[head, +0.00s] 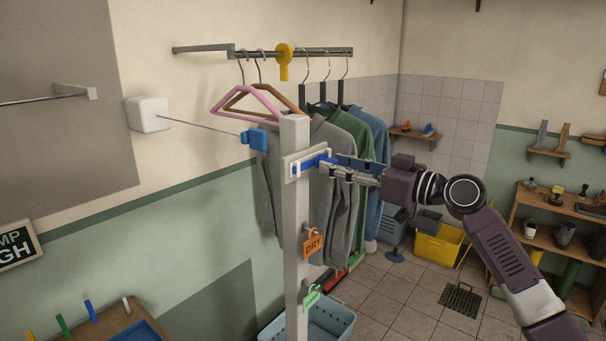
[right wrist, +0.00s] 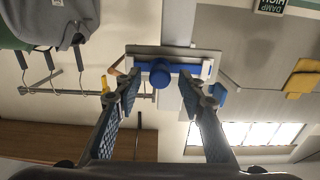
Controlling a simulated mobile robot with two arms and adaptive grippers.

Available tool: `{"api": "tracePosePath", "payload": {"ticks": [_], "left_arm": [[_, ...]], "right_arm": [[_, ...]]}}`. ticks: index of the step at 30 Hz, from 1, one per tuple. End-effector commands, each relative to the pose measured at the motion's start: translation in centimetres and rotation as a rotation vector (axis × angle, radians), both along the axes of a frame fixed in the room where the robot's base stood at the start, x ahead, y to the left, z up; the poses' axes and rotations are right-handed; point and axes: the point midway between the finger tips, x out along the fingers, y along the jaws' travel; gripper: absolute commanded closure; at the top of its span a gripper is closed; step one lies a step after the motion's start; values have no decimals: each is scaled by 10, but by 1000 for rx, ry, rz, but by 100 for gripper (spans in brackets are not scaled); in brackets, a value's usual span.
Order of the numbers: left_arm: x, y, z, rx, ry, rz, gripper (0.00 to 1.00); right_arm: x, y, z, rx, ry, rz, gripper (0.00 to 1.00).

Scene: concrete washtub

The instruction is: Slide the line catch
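The line catch (head: 307,164) is a white plate with a blue slider on the front of a pale upright post (head: 296,230). In the right wrist view its blue bar and round blue knob (right wrist: 160,76) show near the top centre. My right gripper (head: 335,170) reaches in from the right at the catch. In the right wrist view its two fingers (right wrist: 160,92) are apart, one on each side of the knob, with gaps visible. I cannot tell how far the fingertips reach past the knob. My left gripper is not in view.
A line runs from a white wall box (head: 149,114) to a blue block (head: 256,139) beside the post. Shirts (head: 350,130) hang on a rail (head: 310,52) behind the catch. A basket (head: 330,322) stands below. Orange (head: 313,245) and green tags hang on the post.

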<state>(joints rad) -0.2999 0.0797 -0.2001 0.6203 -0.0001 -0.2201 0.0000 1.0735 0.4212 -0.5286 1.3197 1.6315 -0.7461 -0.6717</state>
Motion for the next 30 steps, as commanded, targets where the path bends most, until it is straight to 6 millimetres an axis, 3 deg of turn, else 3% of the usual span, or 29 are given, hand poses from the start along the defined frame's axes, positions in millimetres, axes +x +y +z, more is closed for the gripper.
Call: {"api": "tracePosePath", "payload": {"ticks": [16, 30], "left_arm": [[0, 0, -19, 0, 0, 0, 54], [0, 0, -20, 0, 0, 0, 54]], "right_arm": [[-26, -36, -2, -1, 1, -1, 63], [-29, -41, -3, 0, 6, -2, 63]]}}
